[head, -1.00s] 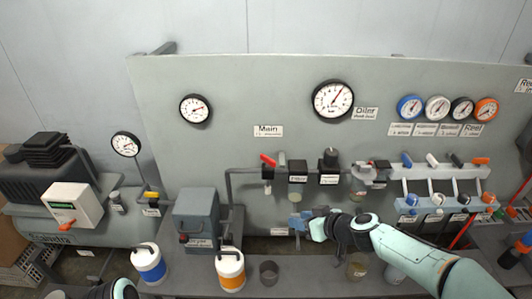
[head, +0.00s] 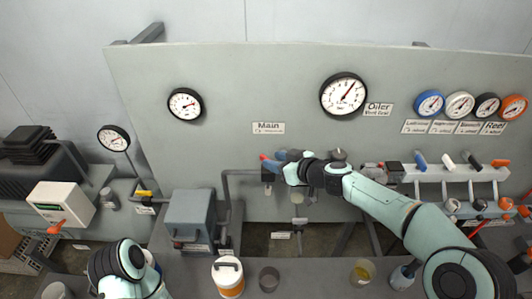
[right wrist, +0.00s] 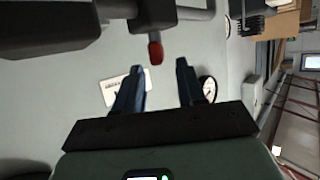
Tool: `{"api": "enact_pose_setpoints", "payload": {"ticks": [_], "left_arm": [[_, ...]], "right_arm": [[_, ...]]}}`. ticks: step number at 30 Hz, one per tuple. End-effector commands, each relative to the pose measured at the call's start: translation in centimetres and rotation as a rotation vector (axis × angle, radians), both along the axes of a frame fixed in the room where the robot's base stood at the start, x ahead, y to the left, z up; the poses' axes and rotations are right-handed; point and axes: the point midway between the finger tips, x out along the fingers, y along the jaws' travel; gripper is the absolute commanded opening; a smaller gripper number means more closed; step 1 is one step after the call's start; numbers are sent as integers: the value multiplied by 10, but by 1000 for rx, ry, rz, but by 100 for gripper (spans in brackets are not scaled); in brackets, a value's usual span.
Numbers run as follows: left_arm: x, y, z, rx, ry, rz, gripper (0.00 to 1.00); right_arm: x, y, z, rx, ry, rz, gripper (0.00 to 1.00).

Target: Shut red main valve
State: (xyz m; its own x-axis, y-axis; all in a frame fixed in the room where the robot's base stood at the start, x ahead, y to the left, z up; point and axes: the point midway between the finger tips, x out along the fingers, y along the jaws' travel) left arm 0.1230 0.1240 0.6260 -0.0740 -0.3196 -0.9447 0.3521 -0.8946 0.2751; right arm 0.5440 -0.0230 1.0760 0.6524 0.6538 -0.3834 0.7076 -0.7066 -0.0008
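The red main valve handle (head: 264,157) shows as a small red tip just below the "Main" label (head: 268,128) on the grey panel. The rest of the valve is mostly hidden behind my right gripper (head: 276,159), which is right at the handle. In the right wrist view the red handle tip (right wrist: 155,52) lies beyond and between the two dark fingers of the right gripper (right wrist: 159,75), which are apart and empty. I cannot tell whether a finger touches the handle. My left arm shows at the bottom left, but its gripper does not.
Gauges hang above, with a large one (head: 344,95) to the right of the label. Pipes and filter units sit beside the valve. A row of coloured valves (head: 460,165) is at the right. A white and orange canister (head: 228,277) and cups stand on the bench below.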

Motion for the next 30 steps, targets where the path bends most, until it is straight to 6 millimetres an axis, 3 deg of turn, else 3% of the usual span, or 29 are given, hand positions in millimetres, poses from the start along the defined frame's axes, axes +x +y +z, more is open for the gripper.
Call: {"api": "enact_pose_setpoints", "payload": {"ticks": [9, 20, 22, 24, 30], "left_arm": [[14, 0, 19, 0, -16, 0, 98], [14, 0, 19, 0, -17, 0, 98], [14, 0, 19, 0, -17, 0, 98], [14, 0, 19, 0, -17, 0, 98], [14, 0, 19, 0, -16, 0, 98]], "right_arm": [[29, 28, -15, 1, -1, 0, 39], [32, 31, -19, 0, 0, -1, 39], [32, 31, -19, 0, 0, -1, 23], [32, 31, -19, 0, 0, -1, 0], [32, 31, -19, 0, 0, -3, 0]]}}
